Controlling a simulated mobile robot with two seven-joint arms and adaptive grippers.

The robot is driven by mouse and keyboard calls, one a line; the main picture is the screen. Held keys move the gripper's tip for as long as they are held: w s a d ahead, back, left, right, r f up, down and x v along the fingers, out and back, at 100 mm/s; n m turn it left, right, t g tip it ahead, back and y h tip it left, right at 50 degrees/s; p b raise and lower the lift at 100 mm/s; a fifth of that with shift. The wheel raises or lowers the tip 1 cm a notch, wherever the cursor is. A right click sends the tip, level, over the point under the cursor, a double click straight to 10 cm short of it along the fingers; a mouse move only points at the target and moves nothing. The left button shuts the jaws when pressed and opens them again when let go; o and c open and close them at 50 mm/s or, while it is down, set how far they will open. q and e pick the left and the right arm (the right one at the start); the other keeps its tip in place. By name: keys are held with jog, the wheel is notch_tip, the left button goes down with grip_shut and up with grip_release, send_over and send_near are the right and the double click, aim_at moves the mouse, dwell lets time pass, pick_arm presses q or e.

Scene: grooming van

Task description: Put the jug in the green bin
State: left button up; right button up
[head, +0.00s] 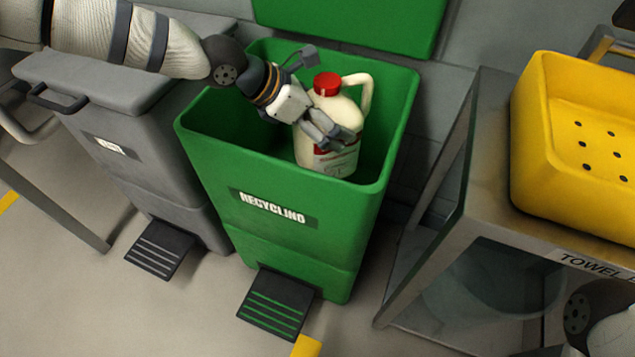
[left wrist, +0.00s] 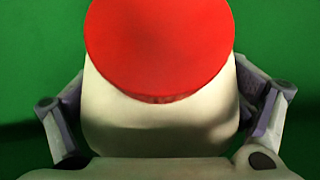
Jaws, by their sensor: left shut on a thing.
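The jug (head: 341,110) is cream-white with a red cap, a side handle and a red-and-white label. It is upright, partly inside the mouth of the green bin (head: 280,238), with its cap near rim height. The bin is labelled "RECYCLING" and its lid stands open behind. My left gripper (head: 332,137) reaches in from the left and is shut on the jug's body. In the left wrist view the red cap (left wrist: 160,45) fills the upper middle, with a finger on each side of the jug (left wrist: 158,128).
A grey bin (head: 125,165) with a closed lid stands left of the green bin. A metal table (head: 462,235) with a yellow perforated tub (head: 575,190) stands on the right. Pedals (head: 277,303) stick out in front of the bins. Part of my right arm shows at bottom right.

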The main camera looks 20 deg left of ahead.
aim_at(298, 140)
pick_arm(q)
notch_tip(298, 140, down, 9)
jog(key=shift+b, duration=0.55)
jog(key=shift+f, duration=0.1)
jog(key=shift+f, duration=0.5)
jog(key=o, duration=1)
jog(key=shift+r, duration=0.25)
jog(key=p+v, duration=0.1)
jog(key=v, duration=0.3)
jog(key=shift+w+d+r+p, duration=0.25)
jog(key=shift+r+p, duration=0.05)
jog(key=shift+p, duration=0.05)
jog(key=shift+f+v, duration=0.2)
jog(key=shift+v, duration=1.9)
